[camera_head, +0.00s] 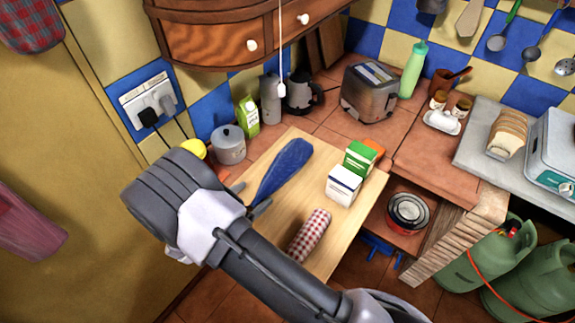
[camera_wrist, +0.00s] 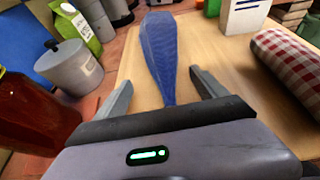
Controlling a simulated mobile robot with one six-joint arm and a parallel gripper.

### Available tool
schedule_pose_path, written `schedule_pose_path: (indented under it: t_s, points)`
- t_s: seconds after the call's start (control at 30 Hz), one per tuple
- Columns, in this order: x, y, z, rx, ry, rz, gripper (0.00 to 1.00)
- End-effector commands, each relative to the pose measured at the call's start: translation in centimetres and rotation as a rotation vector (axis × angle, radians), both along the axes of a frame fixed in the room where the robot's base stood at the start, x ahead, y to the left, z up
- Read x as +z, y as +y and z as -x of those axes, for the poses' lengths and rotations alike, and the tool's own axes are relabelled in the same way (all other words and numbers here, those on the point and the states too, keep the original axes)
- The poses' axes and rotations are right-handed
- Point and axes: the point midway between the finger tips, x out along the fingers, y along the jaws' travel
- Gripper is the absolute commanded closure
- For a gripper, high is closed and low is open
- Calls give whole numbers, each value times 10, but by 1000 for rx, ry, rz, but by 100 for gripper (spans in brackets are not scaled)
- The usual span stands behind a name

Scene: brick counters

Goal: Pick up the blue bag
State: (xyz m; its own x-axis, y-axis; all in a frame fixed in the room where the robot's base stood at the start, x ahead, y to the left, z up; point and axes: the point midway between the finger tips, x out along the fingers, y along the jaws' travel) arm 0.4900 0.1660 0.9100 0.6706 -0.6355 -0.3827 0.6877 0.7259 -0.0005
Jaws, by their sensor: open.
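The blue bag (camera_head: 284,166) lies on the light wooden board, long and narrow, with its wide end away from my gripper. In the wrist view the blue bag (camera_wrist: 160,50) runs down the middle, and its narrow end reaches between my fingers. My gripper (camera_wrist: 160,88) is open, with one finger on each side of the bag's narrow end. No clear contact shows. In the head view my gripper (camera_head: 248,198) is at the board's left side, by the bag's near end, and my arm hides part of it.
A grey lidded pot (camera_head: 229,145) and a green carton (camera_head: 247,117) stand left and behind. A toaster (camera_head: 369,92) is farther back.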

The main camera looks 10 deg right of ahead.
Motion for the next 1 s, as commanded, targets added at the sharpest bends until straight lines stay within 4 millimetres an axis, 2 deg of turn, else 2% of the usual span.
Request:
schedule_pose_path:
  t_s: [0.3,0.57,0.67,0.9,0.93,1.0]
  points:
    - [-21,-40,-29,-4,0,-1,18]
    - [-22,-44,-35,0,-1,-1,18]
    - [-22,-44,-35,-1,0,0,34]
    - [-22,-44,-34,-1,0,0,81]
    - [-22,-44,-35,-1,0,0,85]
    - [-22,-44,-34,-1,0,0,85]
